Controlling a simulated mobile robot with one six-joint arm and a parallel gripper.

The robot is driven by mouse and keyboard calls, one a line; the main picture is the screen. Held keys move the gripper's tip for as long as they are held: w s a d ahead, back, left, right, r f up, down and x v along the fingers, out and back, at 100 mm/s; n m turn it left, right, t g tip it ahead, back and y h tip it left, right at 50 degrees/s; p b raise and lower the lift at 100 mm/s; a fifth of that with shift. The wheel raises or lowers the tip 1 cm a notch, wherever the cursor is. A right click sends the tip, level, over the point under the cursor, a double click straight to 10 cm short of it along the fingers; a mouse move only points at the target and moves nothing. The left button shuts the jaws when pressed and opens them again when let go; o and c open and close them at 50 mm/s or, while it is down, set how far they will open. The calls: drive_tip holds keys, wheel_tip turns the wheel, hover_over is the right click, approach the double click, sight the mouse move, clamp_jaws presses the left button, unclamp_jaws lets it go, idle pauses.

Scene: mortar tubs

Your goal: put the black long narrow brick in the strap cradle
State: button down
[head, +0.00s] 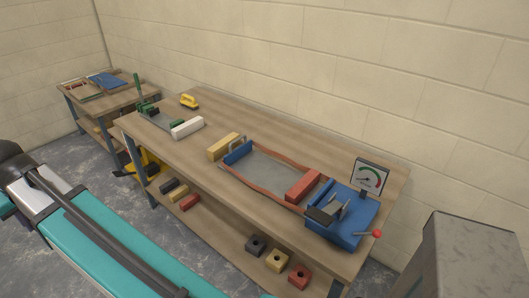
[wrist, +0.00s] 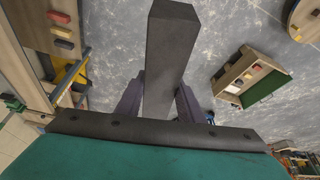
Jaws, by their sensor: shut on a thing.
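A long narrow black brick (wrist: 168,55) fills the middle of the wrist view and points away from my wrist. My gripper (wrist: 160,88) is shut on it, with one finger on each side. The floor shows below it, so it is held clear of the workbench. In the head view my teal arm crosses the lower left; the gripper and the held brick are out of that picture. Green supports (head: 149,108) with a dark low part stand at the far left of the bench; they may be the strap cradle, but I cannot tell for certain.
The workbench (head: 210,105) carries a white brick (head: 187,128), a yellow brick (head: 223,146), a grey tray (head: 265,172) with orange sides, a red brick (head: 303,186), a blue press (head: 352,228) and a dial (head: 370,178). Several bricks lie on its lower shelf.

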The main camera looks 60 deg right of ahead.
drive_tip(key=s+d+f+m+g+h+p, duration=0.15)
drive_tip(key=s+d+m, duration=0.25)
drive_tip(key=d, duration=1)
drive_tip(key=s+d+f+m+h+p, duration=0.1)
drive_tip(key=s+d+m+p, duration=0.15)
drive_tip(key=d, duration=1.05)
drive_tip(key=s+d+f+m+g+h+p, duration=0.15)
drive_tip(key=s+d+m, duration=0.35)
drive_tip(key=d, duration=0.9)
drive_tip(key=s+d+f+m+g+p, duration=0.1)
drive_tip(key=s+d+m, duration=0.4)
drive_tip(key=s+d, duration=0.7)
drive_tip(key=s+d+f+m+g+p, duration=0.1)
drive_tip(key=s+d+f+m+p, duration=0.2)
drive_tip(key=s+d, duration=1)
drive_tip(key=s+m+p, duration=0.1)
drive_tip(key=s+m, duration=0.1)
drive_tip(key=s, duration=0.5)
drive_tip(key=shift+s+f+g, duration=0.3)
drive_tip(key=shift+f+g, duration=0.1)
drive_tip(key=shift+f, duration=0.1)
drive_tip(key=shift+f+b, duration=1.55)
drive_tip(key=shift+f, duration=2)
drive_tip(key=shift+d+f+b, duration=0.1)
drive_tip(key=shift+f+b, duration=1.2)
drive_tip(key=shift+f, duration=0.55)
drive_tip(key=shift+f+b, duration=0.3)
drive_tip(key=shift+f, duration=0.15)
